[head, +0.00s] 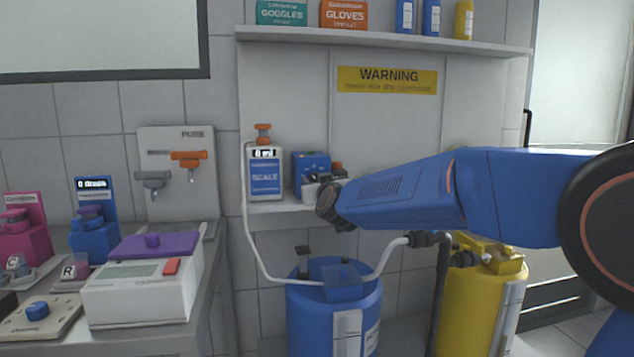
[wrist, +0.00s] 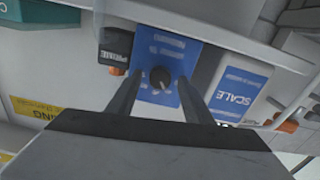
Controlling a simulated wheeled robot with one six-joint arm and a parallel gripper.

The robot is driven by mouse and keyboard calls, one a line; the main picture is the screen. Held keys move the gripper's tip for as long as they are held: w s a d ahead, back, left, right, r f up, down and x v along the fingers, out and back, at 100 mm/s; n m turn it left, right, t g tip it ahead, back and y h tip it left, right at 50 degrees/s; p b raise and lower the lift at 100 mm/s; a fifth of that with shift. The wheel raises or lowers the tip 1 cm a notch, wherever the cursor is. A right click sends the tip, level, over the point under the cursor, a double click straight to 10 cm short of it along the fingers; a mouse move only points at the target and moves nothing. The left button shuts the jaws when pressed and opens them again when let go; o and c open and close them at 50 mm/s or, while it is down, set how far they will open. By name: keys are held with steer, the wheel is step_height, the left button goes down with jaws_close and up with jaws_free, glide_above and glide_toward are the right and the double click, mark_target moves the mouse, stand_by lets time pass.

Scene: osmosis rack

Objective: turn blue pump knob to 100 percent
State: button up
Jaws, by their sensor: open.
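The blue pump (head: 311,162) sits on the low shelf in the head view, just right of the white and blue SCALE unit (head: 264,175). My gripper (head: 313,188) is in front of it and hides part of its face. In the wrist view the blue pump face (wrist: 172,50) carries a dark round knob (wrist: 160,77) with a light pointer. My gripper (wrist: 160,84) is open, with one finger on each side of the knob. I cannot tell whether the fingers touch it. The dial markings are too blurred to read.
A dark PRIME box (wrist: 115,46) is close to one finger in the wrist view, and the SCALE unit (wrist: 238,92) is on the other side. Below the shelf stand a blue tank (head: 330,310) with white hoses and a yellow tank (head: 482,310).

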steer(key=c, duration=1.1)
steer(key=shift+o, duration=0.2)
steer(key=shift+m, duration=0.3)
steer(key=m, duration=1.7)
steer(key=shift+f, duration=0.1)
steer(key=m, duration=0.6)
steer(key=shift+f, duration=0.1)
steer(key=shift+m, duration=0.3)
